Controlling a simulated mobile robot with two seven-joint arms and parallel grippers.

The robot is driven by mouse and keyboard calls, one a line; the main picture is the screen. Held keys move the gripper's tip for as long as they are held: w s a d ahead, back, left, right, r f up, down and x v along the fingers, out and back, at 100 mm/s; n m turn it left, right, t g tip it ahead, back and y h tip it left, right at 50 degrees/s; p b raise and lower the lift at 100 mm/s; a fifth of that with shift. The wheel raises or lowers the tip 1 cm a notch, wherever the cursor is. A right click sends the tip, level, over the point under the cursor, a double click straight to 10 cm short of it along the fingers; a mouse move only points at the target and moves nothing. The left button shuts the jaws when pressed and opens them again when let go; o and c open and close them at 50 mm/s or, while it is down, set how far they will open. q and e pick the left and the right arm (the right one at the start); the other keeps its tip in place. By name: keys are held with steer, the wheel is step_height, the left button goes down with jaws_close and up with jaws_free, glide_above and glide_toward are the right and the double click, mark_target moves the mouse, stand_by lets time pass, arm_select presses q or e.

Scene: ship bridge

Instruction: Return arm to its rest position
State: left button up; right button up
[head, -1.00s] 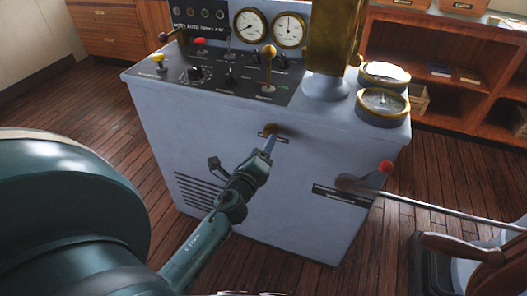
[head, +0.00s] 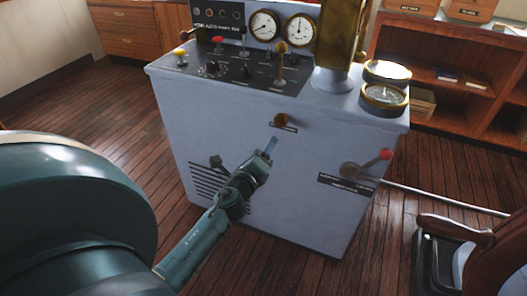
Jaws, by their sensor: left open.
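My left gripper (head: 270,148) is at the end of my teal left arm (head: 205,238), which reaches in from the lower left. The gripper is open and empty. In the picture it lies just below a small brass knob (head: 282,121) on the front face of the grey console (head: 325,150), and a gap shows between them. My right gripper is not in view.
A red-knobbed lever (head: 385,155) sticks out from the console's lower right. A wooden wheel-like part (head: 485,255) is at the bottom right. Gauges, switches and a brass column (head: 340,35) stand on the console. Open plank floor (head: 110,120) lies to the left; shelves (head: 460,80) are behind.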

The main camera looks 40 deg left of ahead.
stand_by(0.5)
arm_select(q)
steer(key=s+d+f+n+g+h+p, duration=0.2)
steer(key=s+d+n+g+h+p, duration=0.1)
steer(key=s+d+n, duration=0.7)
steer(key=s+d+f+n+g+h+p, duration=0.3)
steer(key=s+d+n+h, duration=0.1)
steer(key=s+d+n, duration=0.5)
steer(key=shift+s+d+f+n+g, duration=0.4)
steer(key=shift+s+d, duration=0.3)
steer(key=shift+s, duration=0.25)
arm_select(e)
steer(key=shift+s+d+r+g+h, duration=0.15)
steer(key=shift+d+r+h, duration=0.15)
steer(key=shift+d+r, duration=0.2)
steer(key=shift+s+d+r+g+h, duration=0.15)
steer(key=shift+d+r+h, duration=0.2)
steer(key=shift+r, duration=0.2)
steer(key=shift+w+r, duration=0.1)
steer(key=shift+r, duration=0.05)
arm_select(q)
steer(key=shift+r+p, duration=0.1)
steer(key=shift+p, duration=0.2)
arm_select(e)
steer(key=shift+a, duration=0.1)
